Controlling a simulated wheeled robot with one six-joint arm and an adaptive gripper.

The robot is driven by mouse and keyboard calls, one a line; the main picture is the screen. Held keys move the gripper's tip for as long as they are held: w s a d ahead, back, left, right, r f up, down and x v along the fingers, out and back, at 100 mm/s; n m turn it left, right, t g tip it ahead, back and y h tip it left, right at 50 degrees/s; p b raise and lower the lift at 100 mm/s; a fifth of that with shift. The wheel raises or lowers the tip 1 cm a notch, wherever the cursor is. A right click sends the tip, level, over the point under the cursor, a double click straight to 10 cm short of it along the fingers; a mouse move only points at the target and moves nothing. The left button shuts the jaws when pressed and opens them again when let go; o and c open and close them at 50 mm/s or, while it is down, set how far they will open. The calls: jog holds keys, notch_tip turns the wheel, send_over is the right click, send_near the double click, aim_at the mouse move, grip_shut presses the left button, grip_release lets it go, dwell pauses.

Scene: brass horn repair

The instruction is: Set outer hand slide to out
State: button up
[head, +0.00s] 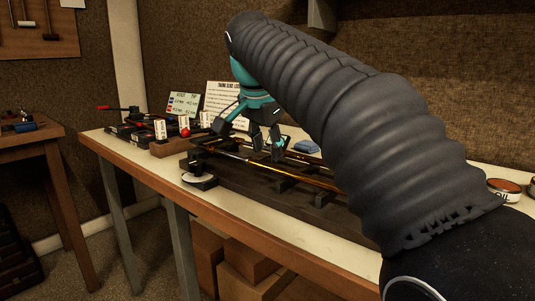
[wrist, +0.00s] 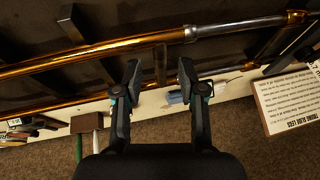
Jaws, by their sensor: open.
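The outer hand slide (head: 310,182) is a long brass tube lying along a dark rack on the bench. In the wrist view its brass tube (wrist: 90,51) runs across the top and meets a silver-coloured tube section (wrist: 235,29) at right. A second, lower brass tube runs roughly parallel. A short upright crosspiece (wrist: 160,65) shows between the fingertips. My gripper (head: 268,150) is over the slide, and in the wrist view its two fingers (wrist: 160,80) are apart, one on each side of the crosspiece. I cannot tell whether they touch it.
The dark rack (head: 255,192) has several cross supports. Two printed cards (head: 183,104) (head: 222,97) stand behind it at left, with a red ball (head: 184,131) in front. A blue cloth (head: 306,146) lies behind the slide. An open tin (head: 503,186) sits far right. The front bench strip is clear.

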jog(key=shift+w+f, duration=0.25)
jog(key=shift+f, duration=0.35)
grip_shut()
